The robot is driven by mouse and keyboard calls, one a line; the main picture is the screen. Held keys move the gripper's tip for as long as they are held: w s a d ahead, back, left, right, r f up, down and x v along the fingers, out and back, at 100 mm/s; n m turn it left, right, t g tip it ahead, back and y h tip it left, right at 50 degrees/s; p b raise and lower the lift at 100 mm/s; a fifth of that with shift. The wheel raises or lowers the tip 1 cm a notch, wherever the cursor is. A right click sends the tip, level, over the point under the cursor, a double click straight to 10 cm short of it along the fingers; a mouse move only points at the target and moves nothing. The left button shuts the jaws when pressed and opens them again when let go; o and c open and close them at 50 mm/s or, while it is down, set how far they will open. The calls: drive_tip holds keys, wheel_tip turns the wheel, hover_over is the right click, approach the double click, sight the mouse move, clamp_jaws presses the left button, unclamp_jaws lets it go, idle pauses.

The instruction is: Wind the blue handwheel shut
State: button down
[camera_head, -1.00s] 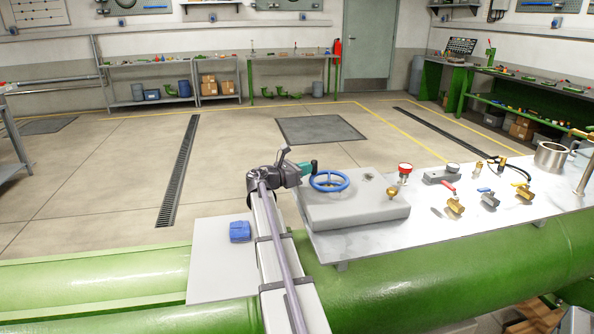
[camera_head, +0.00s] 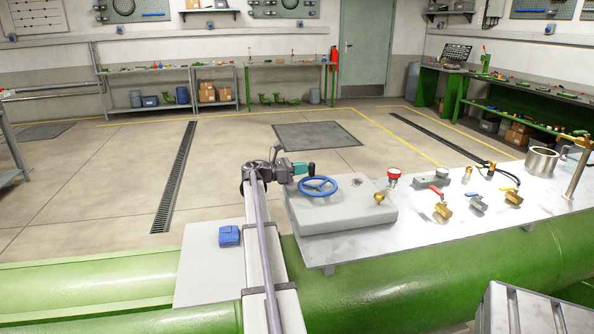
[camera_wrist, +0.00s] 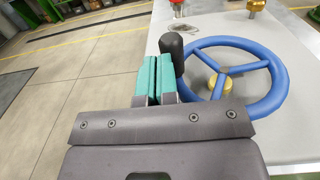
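The blue handwheel (camera_head: 318,187) lies on the grey case lid (camera_head: 345,213). In the wrist view the handwheel (camera_wrist: 277,90) has spokes, a brass hub (camera_wrist: 220,85) and an upright black handle (camera_wrist: 171,48) at its left rim. My gripper (camera_head: 304,168) is at the wheel's far left side, by the handle. In the wrist view my gripper (camera_wrist: 158,60) has its teal fingers nearly together, with only a thin gap. The handle stands just beyond and right of the fingertips, not visibly between them. The fingers hide its lower part, so contact is unclear.
A red-topped gauge or button (camera_head: 394,176) and a brass fitting (camera_head: 379,197) stand right of the wheel. Several valves, including a red-levered one (camera_head: 442,209), are farther right. A blue box (camera_head: 229,235) lies left of my arm. Open floor lies beyond the bench.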

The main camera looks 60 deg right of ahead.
drive_tip(key=shift+d, duration=0.1)
idle(0.5)
drive_tip(key=w+a, duration=0.2)
drive_tip(key=w, duration=0.4)
drive_tip(key=w+a, duration=0.3)
drive_tip(key=w, duration=0.4)
drive_tip(key=shift+a, duration=0.25)
